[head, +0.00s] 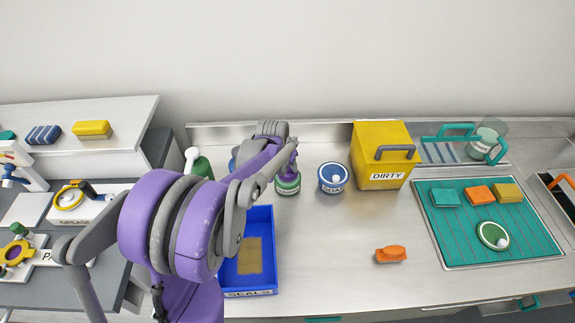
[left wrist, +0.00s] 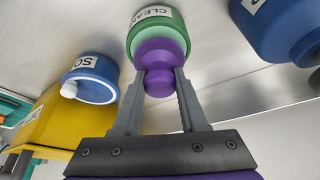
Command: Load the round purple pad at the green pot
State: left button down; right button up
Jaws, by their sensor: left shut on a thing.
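The green pot (head: 288,184) stands on the steel counter, and its label in the left wrist view (left wrist: 158,14) begins "CLEA". My left gripper (left wrist: 162,78) is shut on the knob of the round purple pad (left wrist: 158,58). The pad's wide part overlaps the pot's mouth; I cannot tell how deep it sits or whether it touches what is inside. In the head view my left gripper (head: 291,160) is right above the pot, and my arm hides much around it. My right gripper is in neither view.
A blue pot (head: 333,178) stands close right of the green pot, with the yellow DIRTY box (head: 383,160) beyond it. Another blue pot (left wrist: 280,28) is on the other side. A blue SEALS tray (head: 262,283) lies in front. An orange brush-like block (head: 391,254) lies on otherwise clear counter.

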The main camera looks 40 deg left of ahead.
pick_arm(q)
jog(key=shift+f+b, duration=0.4)
jog(key=shift+f, duration=0.15)
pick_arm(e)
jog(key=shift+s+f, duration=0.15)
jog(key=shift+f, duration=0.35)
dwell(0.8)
pick_arm(q)
jog(key=shift+r, duration=0.1)
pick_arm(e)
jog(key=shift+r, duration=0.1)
pick_arm(q)
jog(key=shift+r+p, duration=1.95)
jog(key=shift+r, duration=1.55)
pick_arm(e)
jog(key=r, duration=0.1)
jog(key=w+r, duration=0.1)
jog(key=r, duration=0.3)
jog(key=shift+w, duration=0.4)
pick_arm(q)
jog(key=shift+f, duration=0.15)
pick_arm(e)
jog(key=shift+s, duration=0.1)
